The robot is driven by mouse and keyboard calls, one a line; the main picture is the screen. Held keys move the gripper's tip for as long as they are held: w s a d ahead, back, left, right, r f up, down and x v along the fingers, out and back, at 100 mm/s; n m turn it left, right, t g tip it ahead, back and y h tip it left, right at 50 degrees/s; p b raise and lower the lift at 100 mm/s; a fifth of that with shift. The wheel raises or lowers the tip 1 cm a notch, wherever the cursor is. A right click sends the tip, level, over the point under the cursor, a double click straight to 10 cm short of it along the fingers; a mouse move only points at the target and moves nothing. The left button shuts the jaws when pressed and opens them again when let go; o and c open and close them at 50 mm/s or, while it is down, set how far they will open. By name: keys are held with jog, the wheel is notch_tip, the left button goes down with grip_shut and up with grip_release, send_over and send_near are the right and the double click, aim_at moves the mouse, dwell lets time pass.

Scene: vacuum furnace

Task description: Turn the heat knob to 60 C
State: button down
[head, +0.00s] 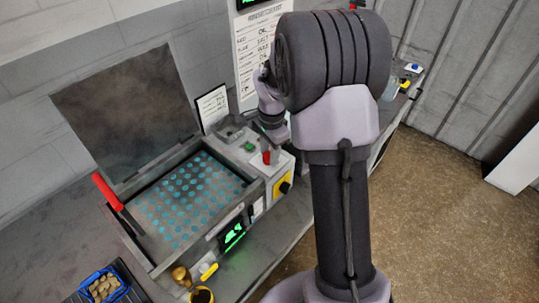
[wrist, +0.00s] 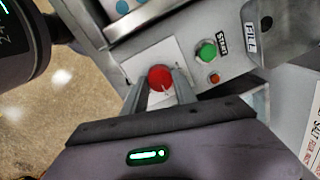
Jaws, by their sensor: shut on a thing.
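In the wrist view a round red knob (wrist: 160,78) sits on a white plate with a small pointer mark. My gripper (wrist: 158,84) has one finger on each side of it and is shut on it. In the head view the red knob (head: 267,157) shows on the control box at the furnace's right side, below my wrist; my arm hides most of the gripper. Scale numbers around the knob are not readable, so I cannot tell its setting.
A green button (wrist: 207,52) labelled START and a small orange light (wrist: 214,78) are beside the plate. The furnace lid (head: 125,105) stands open, with a red lever (head: 106,190) at left. A yellow-plated black switch (head: 284,187) and green display (head: 233,236) face front.

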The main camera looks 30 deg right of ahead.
jog(key=shift+m, duration=0.5)
jog(key=shift+b, duration=0.3)
jog(key=c, duration=1)
grip_release()
notch_tip(320, 180, up, 18)
jog(key=p, duration=0.4)
jog(key=shift+s+f, duration=0.25)
jog(key=shift+s, duration=0.2)
